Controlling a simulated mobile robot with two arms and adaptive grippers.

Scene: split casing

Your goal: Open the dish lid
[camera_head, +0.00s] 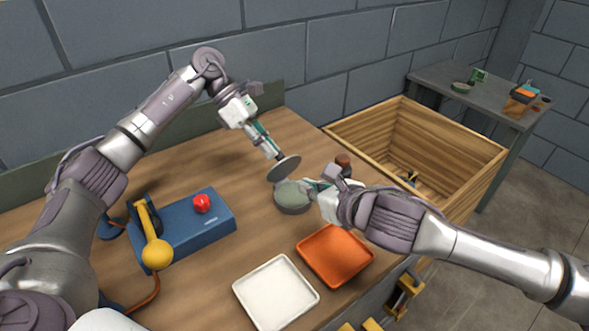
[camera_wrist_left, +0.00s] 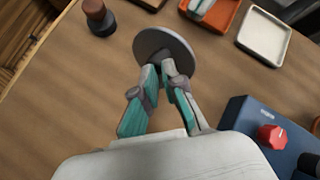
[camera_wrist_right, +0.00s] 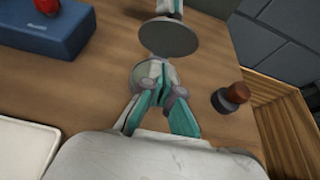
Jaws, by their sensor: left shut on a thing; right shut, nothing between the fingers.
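The dish (camera_head: 292,197) is a round grey-green dish on the wooden table. Its grey disc-shaped lid (camera_head: 284,168) is apart from it, tilted and held above its far side. My left gripper (camera_head: 277,155) is shut on the lid; the left wrist view shows the lid (camera_wrist_left: 165,47) at its fingertips. My right gripper (camera_head: 309,187) is shut with nothing between its fingers, at the dish's right side. In the right wrist view its fingertips (camera_wrist_right: 158,82) overlap the dish (camera_wrist_right: 143,72), partly hiding it; I cannot tell whether they touch it.
An orange tray (camera_head: 335,254) and a white tray (camera_head: 275,293) lie in front. A blue box (camera_head: 190,232) with a red button and yellow-knobbed lever stands left. A brown-topped dark stamp-like object (camera_wrist_right: 231,97) stands near the dish. A wooden crate (camera_head: 450,133) is right of the table.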

